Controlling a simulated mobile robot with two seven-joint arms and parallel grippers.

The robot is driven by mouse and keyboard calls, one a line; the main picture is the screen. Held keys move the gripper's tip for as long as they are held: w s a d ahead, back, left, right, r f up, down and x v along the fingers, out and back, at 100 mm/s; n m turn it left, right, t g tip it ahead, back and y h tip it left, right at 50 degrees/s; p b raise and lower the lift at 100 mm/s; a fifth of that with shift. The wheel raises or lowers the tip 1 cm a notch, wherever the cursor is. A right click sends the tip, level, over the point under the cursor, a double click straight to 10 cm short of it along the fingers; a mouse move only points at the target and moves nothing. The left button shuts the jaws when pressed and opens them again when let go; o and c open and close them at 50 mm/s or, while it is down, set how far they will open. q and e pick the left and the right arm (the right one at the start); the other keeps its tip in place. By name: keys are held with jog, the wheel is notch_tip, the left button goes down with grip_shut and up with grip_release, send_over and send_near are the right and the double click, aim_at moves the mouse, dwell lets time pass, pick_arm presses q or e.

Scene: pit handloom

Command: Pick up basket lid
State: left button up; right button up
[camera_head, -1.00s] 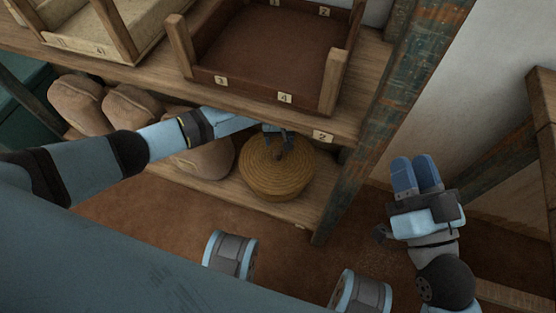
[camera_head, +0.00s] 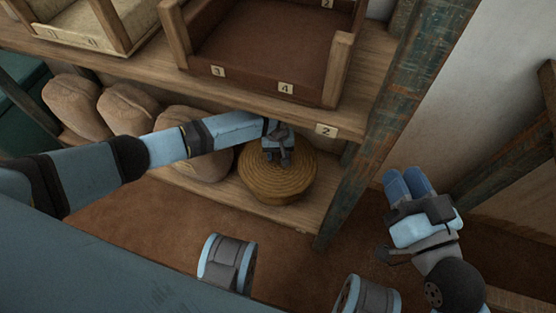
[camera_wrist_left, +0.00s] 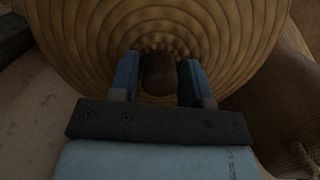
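The basket lid (camera_head: 292,181) is a round, coiled straw-coloured top on the round basket (camera_head: 280,196) on the low shelf. My left gripper (camera_head: 277,163) is over the lid, pointing down at its middle. In the left wrist view, the lid (camera_wrist_left: 225,40) fills the upper part, with a dark brown knob (camera_wrist_left: 159,74) at its centre. The fingers of my left gripper (camera_wrist_left: 160,72) stand on either side of the knob, seemingly with narrow gaps. The knob is hidden in the head view.
Several brown sacks (camera_head: 126,108) stand left of the basket on the lower shelf (camera_head: 225,190). The upper shelf board (camera_head: 357,118), with a brown tray (camera_head: 262,82), overhangs close above my left wrist. A post (camera_head: 375,165) stands right of the basket.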

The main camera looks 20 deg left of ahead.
pick_arm(q)
jog(key=c, duration=0.7)
jog(key=shift+r, duration=0.1)
pick_arm(e)
jog(key=shift+r, duration=0.1)
